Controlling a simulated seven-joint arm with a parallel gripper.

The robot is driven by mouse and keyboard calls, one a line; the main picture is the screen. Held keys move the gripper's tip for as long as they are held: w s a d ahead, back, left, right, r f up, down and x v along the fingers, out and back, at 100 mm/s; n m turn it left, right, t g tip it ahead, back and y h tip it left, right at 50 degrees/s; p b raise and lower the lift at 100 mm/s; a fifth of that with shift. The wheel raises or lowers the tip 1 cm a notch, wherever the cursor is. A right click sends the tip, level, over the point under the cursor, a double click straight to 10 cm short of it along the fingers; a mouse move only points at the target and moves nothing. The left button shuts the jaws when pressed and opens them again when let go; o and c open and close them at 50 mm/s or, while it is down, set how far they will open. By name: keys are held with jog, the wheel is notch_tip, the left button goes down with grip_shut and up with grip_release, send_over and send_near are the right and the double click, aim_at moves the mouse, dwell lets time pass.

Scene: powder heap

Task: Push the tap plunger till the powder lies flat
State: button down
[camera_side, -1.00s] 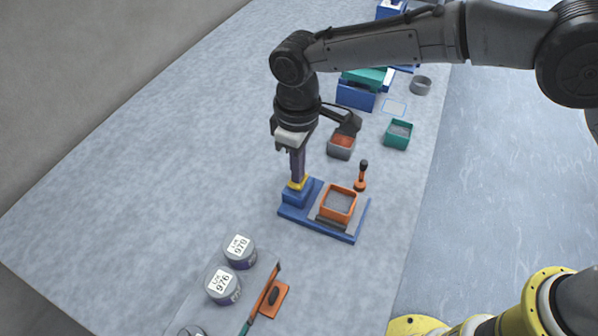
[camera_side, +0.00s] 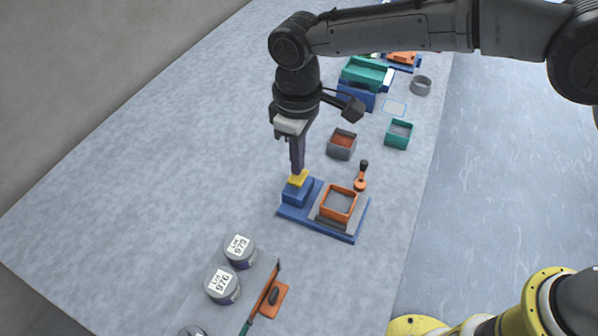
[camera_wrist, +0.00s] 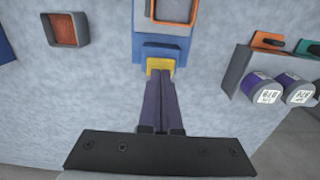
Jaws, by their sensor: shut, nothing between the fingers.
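The yellow tap plunger (camera_side: 298,180) stands on top of a blue block (camera_side: 297,193) at the left end of a blue base plate (camera_side: 288,212). My gripper (camera_side: 297,172) is shut and empty, pointing down right above the plunger; I cannot tell whether the tips touch it. The wrist view shows the fingers (camera_wrist: 165,78) in front of the plunger (camera_wrist: 160,64). An orange square frame (camera_side: 338,218) sits on the plate right of the block. Its inside looks grey and even in the side view; I cannot make out the powder's surface.
A grey box (camera_side: 341,154) with red-brown content and a teal box (camera_side: 398,142) stand behind the plate. An orange-handled tool (camera_side: 361,177) stands close to the frame. Labelled jars (camera_side: 240,251) stand front left. The table's left side is clear.

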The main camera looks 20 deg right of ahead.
jog(key=shift+f, duration=1.45)
jog(key=shift+r, duration=1.5)
jog(key=shift+f, duration=0.55)
jog(key=shift+f, duration=0.95)
jog(key=shift+r, duration=1.5)
